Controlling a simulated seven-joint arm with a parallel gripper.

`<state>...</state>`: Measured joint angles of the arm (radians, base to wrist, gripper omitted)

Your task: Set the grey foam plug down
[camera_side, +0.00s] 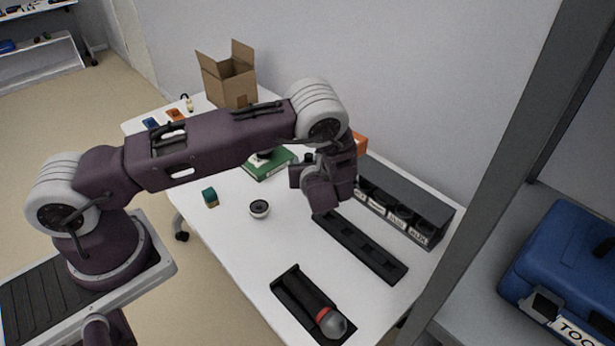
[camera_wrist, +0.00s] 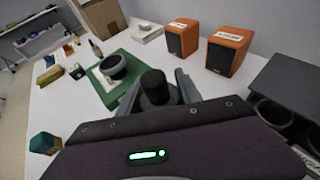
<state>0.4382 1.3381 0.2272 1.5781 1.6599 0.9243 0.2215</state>
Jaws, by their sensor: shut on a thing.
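The grey foam plug (camera_wrist: 155,87) shows in the wrist view as a dark, short cylinder with a rounded top. My gripper (camera_wrist: 156,94) is shut on it, with a finger on either side. In the side view my gripper (camera_side: 302,176) is above the white table, right of the green box or book; its fingers are largely hidden by my wrist. The plug's lower end is hidden, so I cannot tell whether it touches anything below.
A green box (camera_side: 272,165) bears a dark round part (camera_wrist: 114,66). Orange speakers (camera_wrist: 229,51) stand behind. A labelled grey rack (camera_side: 440,215), a slotted black strip (camera_side: 362,247) and a tray (camera_side: 285,291) with a microphone (camera_side: 331,322) lie rightward. A small round part (camera_side: 259,208) sits in front.

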